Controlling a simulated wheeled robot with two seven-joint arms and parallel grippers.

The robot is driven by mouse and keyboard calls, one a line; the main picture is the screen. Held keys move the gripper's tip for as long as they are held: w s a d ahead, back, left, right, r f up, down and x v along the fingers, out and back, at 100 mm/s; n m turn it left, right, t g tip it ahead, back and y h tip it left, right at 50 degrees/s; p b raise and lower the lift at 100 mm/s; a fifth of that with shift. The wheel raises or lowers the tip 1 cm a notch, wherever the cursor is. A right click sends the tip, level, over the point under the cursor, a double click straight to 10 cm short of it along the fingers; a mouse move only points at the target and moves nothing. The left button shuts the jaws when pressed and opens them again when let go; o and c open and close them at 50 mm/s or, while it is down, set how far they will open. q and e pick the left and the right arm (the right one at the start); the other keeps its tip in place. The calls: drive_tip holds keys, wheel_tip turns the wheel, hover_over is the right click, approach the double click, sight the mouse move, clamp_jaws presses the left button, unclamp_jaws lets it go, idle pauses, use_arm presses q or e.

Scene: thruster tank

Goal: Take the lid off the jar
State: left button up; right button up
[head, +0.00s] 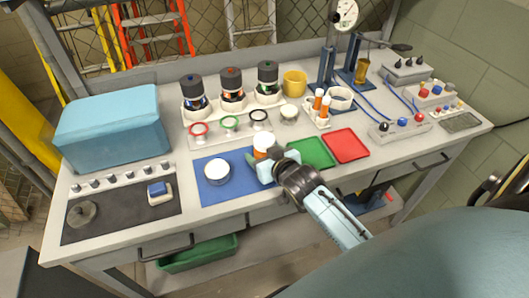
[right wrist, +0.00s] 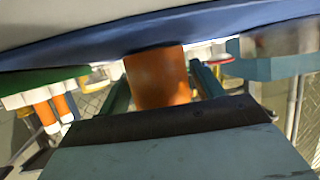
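An orange jar (head: 261,153) with a white lid (head: 264,139) stands upright at the right part of the blue mat (head: 238,187). The lid appears to sit on the jar. My right gripper (head: 257,160) comes in from the lower right and has its fingers on either side of the jar. In the right wrist view the orange jar body (right wrist: 158,78) fills most of the space between the fingers. I cannot tell whether both fingers press on it. The lid is not clear there. My left gripper is not in view.
A round white container (head: 217,170) stands on the mat to the left. Green (head: 313,153) and red (head: 346,145) trays lie to the right. Behind are colored rings, a white rack with orange tubes (head: 321,108) and a yellow cup (head: 294,83). A blue case (head: 112,132) stands at left.

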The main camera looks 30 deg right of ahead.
sight(264, 138)
drive_tip(key=c, duration=0.7)
wheel_tip(264, 138, up, 10)
drive_tip(key=shift+r+p, duration=0.1)
drive_tip(key=shift+p, duration=0.95)
